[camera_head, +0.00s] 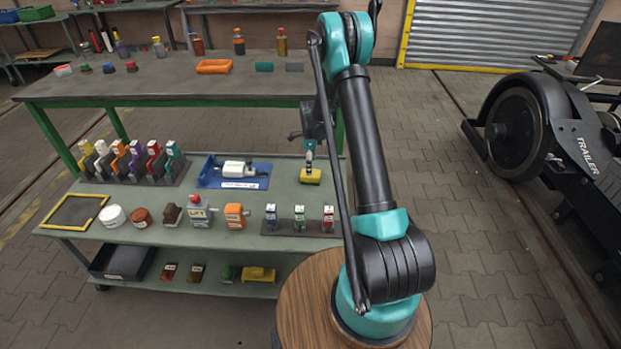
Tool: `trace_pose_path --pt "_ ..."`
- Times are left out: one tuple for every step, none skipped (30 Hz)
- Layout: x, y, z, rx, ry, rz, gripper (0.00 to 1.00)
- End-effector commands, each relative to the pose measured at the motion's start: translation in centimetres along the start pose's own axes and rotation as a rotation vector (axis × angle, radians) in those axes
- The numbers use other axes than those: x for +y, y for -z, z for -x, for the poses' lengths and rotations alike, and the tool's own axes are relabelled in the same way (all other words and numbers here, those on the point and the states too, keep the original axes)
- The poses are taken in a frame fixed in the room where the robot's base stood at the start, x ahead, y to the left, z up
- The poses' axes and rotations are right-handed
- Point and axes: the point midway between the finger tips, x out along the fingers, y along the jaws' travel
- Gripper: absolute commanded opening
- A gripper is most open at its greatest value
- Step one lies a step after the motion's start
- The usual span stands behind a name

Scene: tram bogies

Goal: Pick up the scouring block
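A small yellow block with a dark band (310,176) is on the grey-green trolley top, right of the blue tray. It may be the scouring block, but I cannot read a label on it. My gripper (309,148) is low over this block, partly behind my arm. At this size I cannot tell whether its fingers touch the block or are apart from it. A green block (264,67) and a grey block (295,67) lie on the back bench and are also block-shaped.
A black wheeled trailer (520,125) stands right; paving between is clear.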

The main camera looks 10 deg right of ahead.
Motion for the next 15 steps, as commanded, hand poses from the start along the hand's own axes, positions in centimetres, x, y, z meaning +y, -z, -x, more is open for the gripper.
trace_pose_path --pt "0.0 0.0 -0.3 0.000 0.000 0.000 0.76" --pt "0.0 0.0 -0.4 0.000 0.000 0.000 0.76" --pt "0.0 0.0 -0.5 0.000 0.000 0.000 0.76" --pt "0.0 0.0 -0.6 0.000 0.000 0.000 0.76" --pt "0.0 0.0 -0.8 0.000 0.000 0.000 0.76" --pt "0.1 0.0 -1.0 0.000 0.000 0.000 0.76" --pt "0.1 0.0 -1.3 0.000 0.000 0.000 0.76" --pt "0.1 0.0 -1.6 0.000 0.000 0.000 0.76" --pt "0.1 -0.1 -2.1 0.000 0.000 0.000 0.76" --pt "0.2 -0.1 -2.5 0.000 0.000 0.000 0.76" --pt "0.2 -0.1 -3.0 0.000 0.000 0.000 0.76" --pt "0.3 -0.1 -3.6 0.000 0.000 0.000 0.76" --pt "0.3 -0.1 -4.1 0.000 0.000 0.000 0.76" --pt "0.3 -0.1 -4.5 0.000 0.000 0.000 0.76" --pt "0.3 -0.1 -5.0 0.000 0.000 0.000 0.76"
